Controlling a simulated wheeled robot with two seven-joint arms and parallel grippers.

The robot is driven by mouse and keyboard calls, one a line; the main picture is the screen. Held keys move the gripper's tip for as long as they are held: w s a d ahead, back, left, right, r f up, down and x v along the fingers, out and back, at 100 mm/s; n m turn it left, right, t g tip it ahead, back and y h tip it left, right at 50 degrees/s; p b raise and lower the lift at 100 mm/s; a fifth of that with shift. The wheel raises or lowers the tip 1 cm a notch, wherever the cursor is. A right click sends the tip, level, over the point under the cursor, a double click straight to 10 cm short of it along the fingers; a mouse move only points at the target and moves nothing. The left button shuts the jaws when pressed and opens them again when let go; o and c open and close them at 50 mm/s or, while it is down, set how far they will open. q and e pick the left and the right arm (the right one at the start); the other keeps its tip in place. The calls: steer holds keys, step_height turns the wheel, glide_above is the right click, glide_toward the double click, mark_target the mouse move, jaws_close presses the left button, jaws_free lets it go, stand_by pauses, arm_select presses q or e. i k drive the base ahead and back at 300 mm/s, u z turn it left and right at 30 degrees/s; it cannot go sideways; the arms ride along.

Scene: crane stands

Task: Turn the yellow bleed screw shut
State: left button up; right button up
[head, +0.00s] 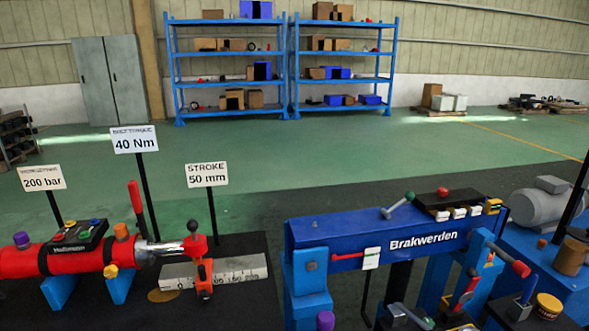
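A red hydraulic cylinder (80,261) lies across blue supports at the lower left. A small yellow knob (110,271) sits on its front side near the right end; it looks like the yellow bleed screw. Its turn position cannot be told at this size. An orange cap (121,231) stands on top of the cylinder and a purple cap (21,240) near its left end. A black panel with small coloured buttons (77,240) sits on top between them. Neither of my grippers shows in the head view.
A red lever (135,197) rises behind the cylinder. A scale block (231,270) with a red clamp (204,278) stands right of it. Signs on posts, including 40 Nm (134,140), stand behind. A blue Brakwerden frame (395,243) fills the right. Shelves stand far back.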

mark_target(110, 271)
steer(key=u, duration=3.35)
steer(key=i, duration=1.85)
steer(key=z, duration=3.25)
